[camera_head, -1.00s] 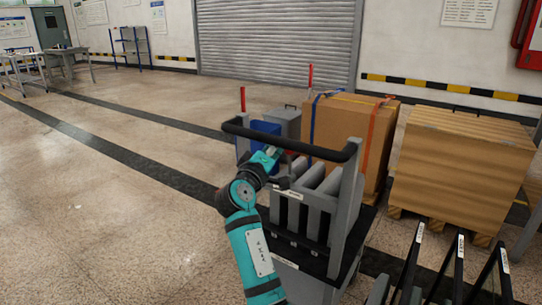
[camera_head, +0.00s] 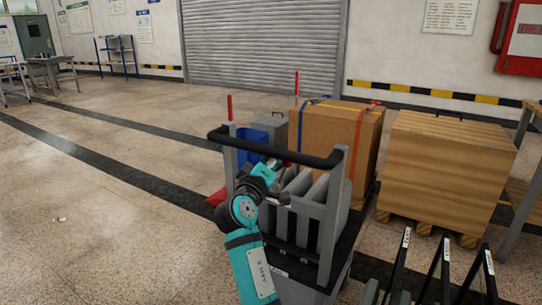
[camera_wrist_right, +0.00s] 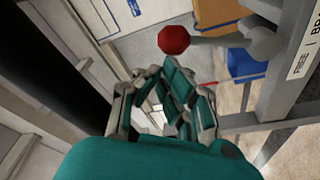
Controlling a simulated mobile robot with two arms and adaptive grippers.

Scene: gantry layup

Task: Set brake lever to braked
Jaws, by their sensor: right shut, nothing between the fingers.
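The brake lever (camera_wrist_right: 212,41) is a grey bar with a red knob (camera_wrist_right: 174,40), seen in the right wrist view at the upper middle. It runs right to a round grey pivot beside a label (camera_wrist_right: 306,58) reading FREE and, partly cut off, BRAKE. My right gripper (camera_wrist_right: 188,76) is shut and empty. Its fingertips appear just below the knob in that view, apparently apart from it. In the head view my teal right arm reaches to the grey cart (camera_head: 331,215), under its black handle bar (camera_head: 280,158). The lever cannot be made out there. My left gripper is not in view.
A strapped cardboard box (camera_head: 335,140) and a blue bin (camera_head: 268,127) stand behind the cart. A wooden crate (camera_head: 447,165) stands to the right. Dark slanted rack bars (camera_head: 437,270) are at the lower right. The floor on the left is open.

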